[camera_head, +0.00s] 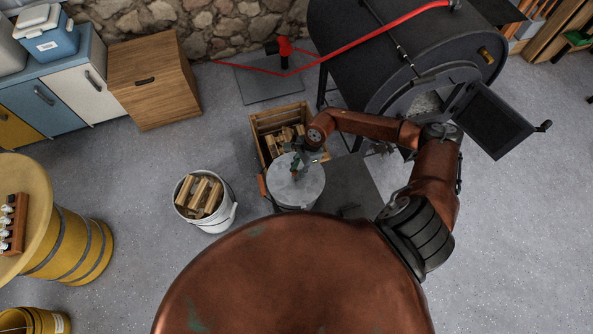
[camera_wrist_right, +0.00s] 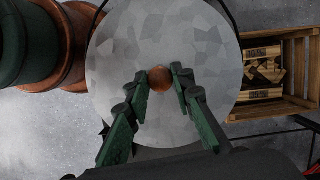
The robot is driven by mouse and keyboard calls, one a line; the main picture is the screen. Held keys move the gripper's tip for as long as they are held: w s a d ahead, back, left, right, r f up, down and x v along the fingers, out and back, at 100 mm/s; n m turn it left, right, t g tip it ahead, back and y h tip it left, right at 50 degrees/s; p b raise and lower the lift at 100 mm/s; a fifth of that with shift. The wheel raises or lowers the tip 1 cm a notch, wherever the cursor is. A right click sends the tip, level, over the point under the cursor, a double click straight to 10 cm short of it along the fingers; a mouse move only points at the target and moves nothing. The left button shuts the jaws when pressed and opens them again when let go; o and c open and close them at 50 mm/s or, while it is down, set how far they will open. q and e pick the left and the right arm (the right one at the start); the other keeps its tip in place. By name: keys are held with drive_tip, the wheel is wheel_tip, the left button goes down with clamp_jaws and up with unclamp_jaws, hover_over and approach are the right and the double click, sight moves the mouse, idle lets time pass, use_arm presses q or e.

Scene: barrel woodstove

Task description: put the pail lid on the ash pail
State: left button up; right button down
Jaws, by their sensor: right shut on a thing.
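The pail lid (camera_head: 300,188) is a round grey galvanized disc with a small brown wooden knob (camera_wrist_right: 160,78) at its centre. My right gripper (camera_head: 298,166) comes down from above, its green fingers shut on the knob; in the wrist view the fingertips (camera_wrist_right: 162,84) sit on either side of it. The ash pail (camera_head: 293,207) is directly below the lid, with only a little of its side showing. The lid looks level and covers the pail's mouth, hiding the rim. I cannot tell whether it rests on the rim or hangs just above. My left gripper is not in view.
A wooden crate of firewood (camera_head: 257,125) stands just behind the pail. A white bucket of split wood (camera_head: 226,216) stands to the left. The black barrel stove (camera_head: 350,50), its door (camera_head: 495,118) open, is at the back right. Floor between bucket and cabinets is clear.

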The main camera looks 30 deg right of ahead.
idle(0.4)
drive_tip(key=c, duration=1.6)
unclamp_jaws()
drive_tip(key=shift+o, duration=0.7)
drive_tip(key=shift+f, duration=0.1)
drive_tip(key=shift+o, duration=1)
drive_tip(key=p+v, duration=0.3)
drive_tip(key=v, duration=0.4)
